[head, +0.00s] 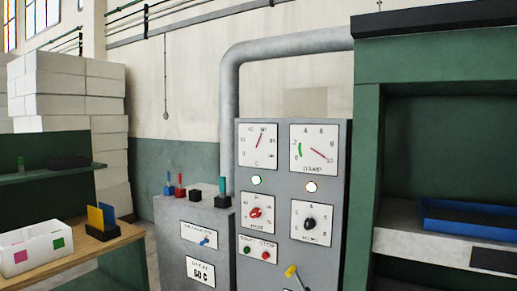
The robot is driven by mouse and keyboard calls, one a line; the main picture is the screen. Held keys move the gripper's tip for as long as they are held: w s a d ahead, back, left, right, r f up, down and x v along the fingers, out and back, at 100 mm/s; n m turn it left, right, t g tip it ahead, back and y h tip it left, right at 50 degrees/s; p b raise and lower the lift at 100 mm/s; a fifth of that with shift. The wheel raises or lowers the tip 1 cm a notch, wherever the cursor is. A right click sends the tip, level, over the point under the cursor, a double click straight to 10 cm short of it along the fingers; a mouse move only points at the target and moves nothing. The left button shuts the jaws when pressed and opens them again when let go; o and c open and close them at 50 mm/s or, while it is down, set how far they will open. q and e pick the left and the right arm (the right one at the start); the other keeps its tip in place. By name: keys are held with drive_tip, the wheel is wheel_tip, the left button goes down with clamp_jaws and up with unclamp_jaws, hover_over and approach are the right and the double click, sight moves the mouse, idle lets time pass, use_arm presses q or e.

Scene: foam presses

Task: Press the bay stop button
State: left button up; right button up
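A grey control cabinet (330,220) stands in the middle of the head view. On its front, a small white plate (257,244) carries a green button (247,250) at left and a red button (265,255) at right. The lettering above them looks like START and STOP. The red button shows unobstructed, and nothing touches it. Neither of my grippers is in view.
Above the buttons are a red knob (256,212), a black knob (310,223) and two dials. A yellow-tipped lever (290,271) sticks out at lower right of the buttons. A lower grey cabinet (167,236) stands left; a green press frame (367,165) stands right.

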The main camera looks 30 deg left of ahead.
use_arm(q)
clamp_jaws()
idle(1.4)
